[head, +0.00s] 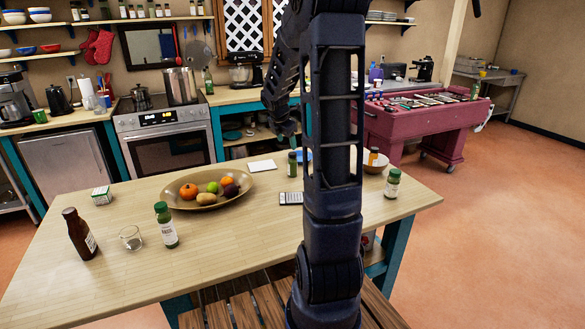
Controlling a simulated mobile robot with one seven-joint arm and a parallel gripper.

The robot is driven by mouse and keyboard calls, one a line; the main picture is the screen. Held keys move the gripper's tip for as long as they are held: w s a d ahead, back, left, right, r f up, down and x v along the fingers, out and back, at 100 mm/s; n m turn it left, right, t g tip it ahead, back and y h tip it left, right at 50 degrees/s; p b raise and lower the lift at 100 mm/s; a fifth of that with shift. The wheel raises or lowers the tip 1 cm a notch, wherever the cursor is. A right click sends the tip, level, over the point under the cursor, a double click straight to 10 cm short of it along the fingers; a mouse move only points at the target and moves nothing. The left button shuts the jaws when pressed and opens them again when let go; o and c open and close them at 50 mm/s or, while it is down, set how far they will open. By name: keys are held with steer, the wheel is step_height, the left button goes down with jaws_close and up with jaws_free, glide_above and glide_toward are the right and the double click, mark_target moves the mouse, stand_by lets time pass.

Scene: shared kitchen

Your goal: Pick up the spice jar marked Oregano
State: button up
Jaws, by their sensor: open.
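Several jars stand upright on the wooden table (110,285). One green-lidded jar (166,228) is at the front left; its label may read Basil. A small green-lidded jar (292,165) stands near the table's middle. Another jar (392,186) is at the right end, and one with orange-brown contents (373,157) is just behind it. The other labels are too small to read, so I cannot tell which is Oregano. My gripper (288,138) is open and empty, seen just above the small middle jar; their exact distance is unclear.
The front middle is clear.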

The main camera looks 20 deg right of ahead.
mark_target(292, 162)
steer(key=w+d+f+n, duration=0.2)
steer(key=w+f, duration=0.1)
steer(key=w+d+f+n, duration=0.1)
steer(key=f+n, duration=0.1)
steer(key=shift+w+f, duration=0.15)
steer(key=shift+w, duration=0.2)
steer(key=x, duration=1)
steer(key=shift+f, duration=0.35)
steer(key=c, duration=1.1)
steer(key=shift+r, duration=0.15)
